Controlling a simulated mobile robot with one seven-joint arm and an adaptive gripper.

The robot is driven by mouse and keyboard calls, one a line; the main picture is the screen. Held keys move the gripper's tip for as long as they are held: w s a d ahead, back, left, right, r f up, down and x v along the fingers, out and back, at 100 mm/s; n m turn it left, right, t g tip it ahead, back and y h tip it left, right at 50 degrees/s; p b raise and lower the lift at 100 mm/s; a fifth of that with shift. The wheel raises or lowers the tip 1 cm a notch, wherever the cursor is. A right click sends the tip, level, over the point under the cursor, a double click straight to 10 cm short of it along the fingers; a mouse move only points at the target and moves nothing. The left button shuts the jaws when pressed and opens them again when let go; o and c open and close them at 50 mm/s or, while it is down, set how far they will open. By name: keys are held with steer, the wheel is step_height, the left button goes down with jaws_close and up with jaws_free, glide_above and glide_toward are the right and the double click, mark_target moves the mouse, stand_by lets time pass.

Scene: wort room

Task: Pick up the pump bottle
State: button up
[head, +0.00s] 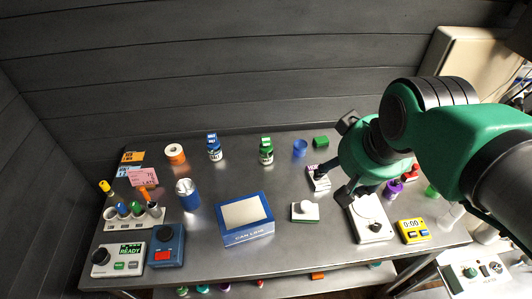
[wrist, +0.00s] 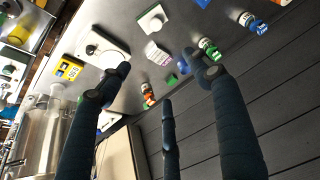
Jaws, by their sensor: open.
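My gripper (head: 345,159) hangs over the right part of the steel table in the head view. In the wrist view its dark fingers (wrist: 158,76) are spread apart with nothing between them. No bottle is plainly marked as the pump bottle. A blue bottle with a white label (head: 214,149) and a green one with a white label (head: 266,152) stand upright at the back, both left of my gripper. Their tops look like small pump heads. The wrist view shows the blue bottle (wrist: 255,23) and the green bottle (wrist: 209,48), the green one near a fingertip.
A scale (head: 370,220), yellow timer (head: 413,231) and purple-labelled carton (head: 318,178) lie near my gripper. A blue cup (head: 300,148) and green block (head: 321,142) are at the back. A blue-framed box (head: 247,217) fills the middle front. A dark wall closes the rear.

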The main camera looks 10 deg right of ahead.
steer(key=w+a+r+g+p, duration=0.1)
steer(key=w+a+r+p, duration=0.15)
steer(key=w, duration=0.85)
steer(key=g+p, duration=0.4)
steer(key=p, duration=0.5)
glide_above(265, 139)
steer(key=shift+n, duration=0.3)
steer(key=f, duration=1.6)
steer(key=shift+s+d+f, duration=0.15)
steer(key=shift+d+f, duration=0.05)
steer(key=shift+f, duration=0.15)
steer(key=shift+w+a+f, duration=0.15)
steer(key=shift+w+f, duration=0.05)
steer(key=shift+f, duration=0.3)
step_height(265, 139, down, 8)
steer(key=shift+f+b, duration=0.25)
steer(key=shift+b, duration=0.45)
